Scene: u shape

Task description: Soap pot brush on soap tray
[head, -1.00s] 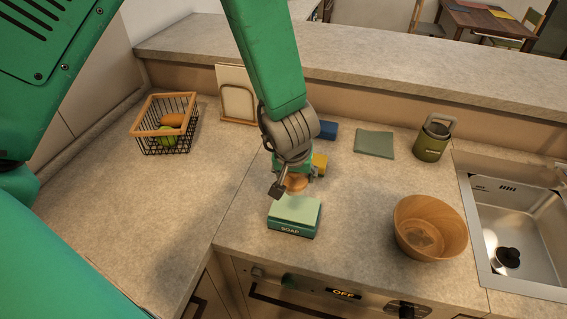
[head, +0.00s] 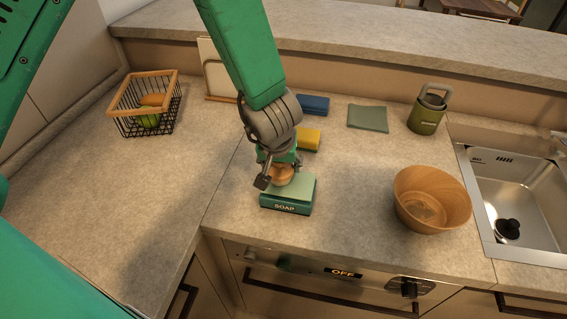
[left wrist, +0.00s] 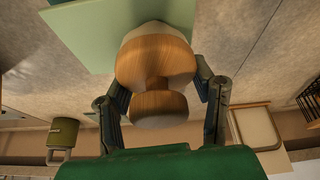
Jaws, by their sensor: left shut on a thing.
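The soap tray (head: 300,203) is a teal block marked SOAP with a pale green top, on the counter near its front edge. My left gripper (head: 280,178) is at the tray's back left part, shut on the wooden pot brush (head: 283,174). In the left wrist view the round wooden knob of the pot brush (left wrist: 158,70) sits between the two fingers, with the pale green tray top (left wrist: 90,35) close beyond it. My right gripper is not in view.
Yellow (head: 308,139) and blue (head: 313,104) sponges lie behind the tray. A wooden bowl (head: 432,198) stands right, before the sink (head: 515,190). A green flask (head: 428,112), folded cloth (head: 368,117) and fruit basket (head: 145,105) stand farther back.

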